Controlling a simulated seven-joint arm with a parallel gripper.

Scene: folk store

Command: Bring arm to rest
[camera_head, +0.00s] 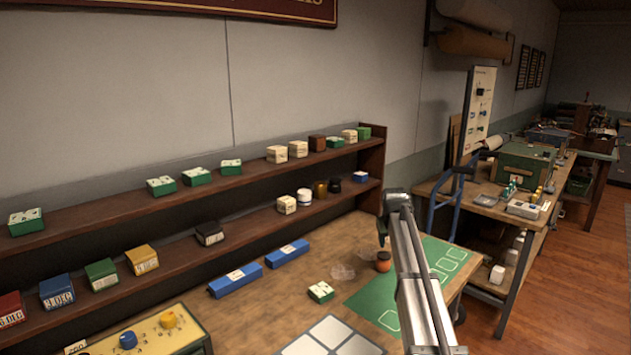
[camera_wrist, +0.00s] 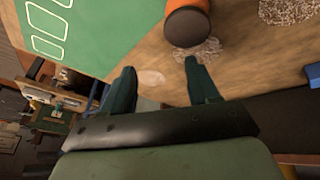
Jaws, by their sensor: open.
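My gripper shows in the wrist view (camera_wrist: 160,85) with its two dark fingers spread apart and nothing between them. In the head view my arm rises from the lower right over the wooden bench (camera_head: 255,305), and its end (camera_head: 384,230) hangs above the bench's far part, near the shelf's right end. An orange jar with a dark top (camera_head: 383,262) stands on the bench below it. In the wrist view the jar (camera_wrist: 187,22) lies beyond the fingertips, apart from them.
A green mat with white outlined squares (camera_head: 372,305) lies beside the jar. Two blue boxes (camera_head: 235,280), a green-and-white box (camera_head: 320,292) and clear piles (camera_head: 342,271) are on the bench. A two-tier shelf (camera_head: 110,230) with small boxes runs behind. A second workbench (camera_head: 480,205) stands at right.

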